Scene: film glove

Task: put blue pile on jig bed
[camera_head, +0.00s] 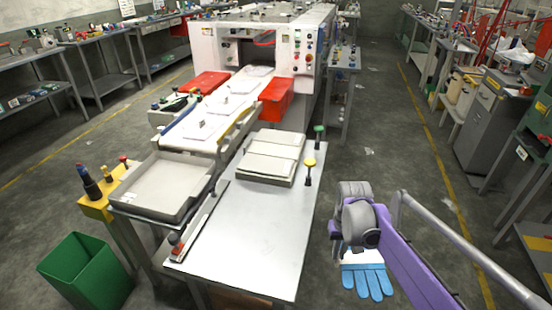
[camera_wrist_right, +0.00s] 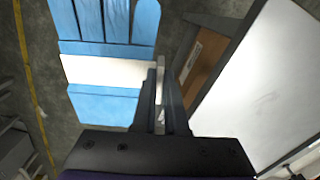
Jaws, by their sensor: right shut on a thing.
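The blue pile (camera_head: 367,280) is a flat blue glove shape with a white band (camera_wrist_right: 105,72) across it. My right gripper (camera_wrist_right: 160,85) is shut on the edge of the pile at the white band, and the fingers point down. It holds the pile out over the floor, right of the steel table, apart from it. In the head view my right wrist (camera_head: 358,215) hides the fingers. A low block with two pale panels (camera_head: 270,157), which looks like the jig bed, lies on the far part of the table. My left gripper is out of view.
The steel table (camera_head: 245,235) is bare at its near part. Yellow-topped (camera_head: 309,163) and green-topped (camera_head: 319,130) posts stand by the block's right side. A grey tray (camera_head: 165,185) and a dark rail (camera_head: 200,220) lie left. A green bin (camera_head: 85,270) stands on the floor.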

